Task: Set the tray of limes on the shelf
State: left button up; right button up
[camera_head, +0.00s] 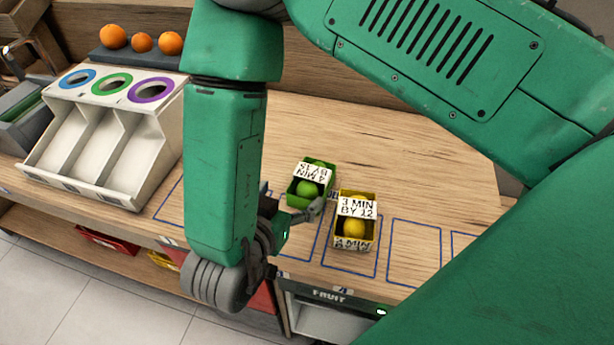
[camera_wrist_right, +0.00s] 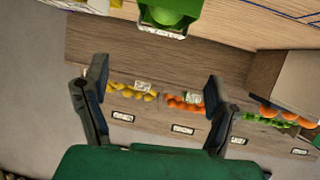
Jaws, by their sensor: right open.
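A small green tray (camera_head: 305,199) holding green limes (camera_head: 308,188) sits on the wooden counter, with a white label card in it. In the right wrist view, the green tray (camera_wrist_right: 168,29) with a lime (camera_wrist_right: 167,14) shows at the top edge, beyond the fingers. My right gripper (camera_head: 292,218) is beside the tray's near side in the head view, partly hidden by its own arm. In the right wrist view its fingers (camera_wrist_right: 157,88) are wide apart with nothing between them. My left gripper is not in view.
A yellow tray of lemons (camera_head: 354,228) stands close right of the green tray. Blue outlined slots (camera_head: 414,252) to its right are empty. A white three-lane dispenser (camera_head: 98,138) is at left. A lower shelf (camera_head: 60,225) holds a red tray (camera_head: 107,241). Fruit rows (camera_wrist_right: 187,104) show in the wrist view.

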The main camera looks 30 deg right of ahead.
aim_at(313, 170)
jog(key=x, duration=0.9)
jog(key=shift+s+d+r, duration=0.1)
jog(key=shift+s+d, duration=0.05)
jog(key=shift+s, duration=0.1)
jog(key=shift+w+d+f+p, duration=0.3)
jog(key=shift+w+f, duration=0.05)
jog(key=shift+w, duration=0.15)
jog(key=x, duration=0.4)
jog(key=shift+w+f, duration=0.15)
jog(key=shift+f, duration=0.05)
jog(key=shift+d+f, duration=0.1)
jog(key=shift+d, duration=0.2)
jog(key=shift+a, duration=0.1)
jog(key=c, duration=0.7)
jog(key=shift+a, duration=0.1)
jog(key=shift+c, duration=1.4)
jog(key=shift+a, duration=0.2)
jog(key=shift+d, duration=0.1)
jog(key=shift+c, duration=0.7)
